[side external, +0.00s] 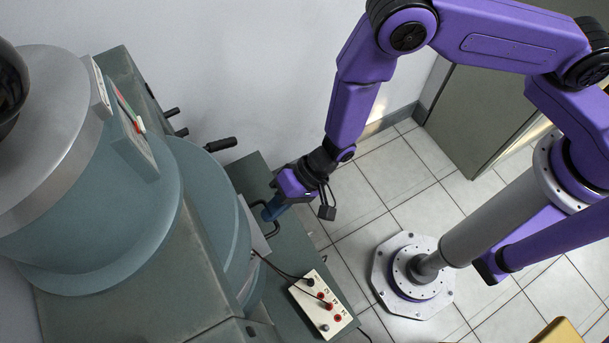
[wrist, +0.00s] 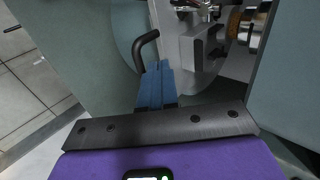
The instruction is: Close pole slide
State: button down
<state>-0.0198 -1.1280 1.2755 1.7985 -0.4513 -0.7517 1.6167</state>
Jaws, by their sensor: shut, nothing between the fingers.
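The large blue-green magnet (side external: 85,225) fills the left of the side view. A black bent handle (wrist: 147,40) stands at its side in the wrist view; in the side view it shows as a dark bar (side external: 271,232) by my fingers. I cannot tell for sure which part is the pole slide. A grey block (wrist: 198,50) sits right of the handle in the wrist view. My gripper (side external: 267,214) has blue fingers, shut together and empty. In the wrist view the fingertips (wrist: 157,66) are close to the handle; I cannot tell whether they touch it.
A white box with red and black terminals (side external: 322,305) lies on the grey-green bench (side external: 290,245), with a cable running to the magnet. A black crank handle (side external: 220,144) sticks out behind.

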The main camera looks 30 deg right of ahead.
jog(key=w+d+r+n+t+h, duration=0.2)
jog(key=d+r+n+h, duration=0.35)
jog(key=d+r, duration=1.45)
jog(key=s+d+r+n+g+h, duration=0.1)
jog(key=s+d+r+n, duration=0.2)
jog(key=s+d, duration=0.3)
jog(key=s+d+r+n+h, duration=0.2)
jog(key=s+d+r+n, duration=0.2)
jog(key=d, duration=0.9)
notch_tip(320, 180, up, 2)
jog(key=s, duration=0.2)
jog(key=shift+s+d+r+g, duration=0.25)
jog(key=shift+s+d+g, duration=0.05)
jog(key=shift+s+g, duration=0.1)
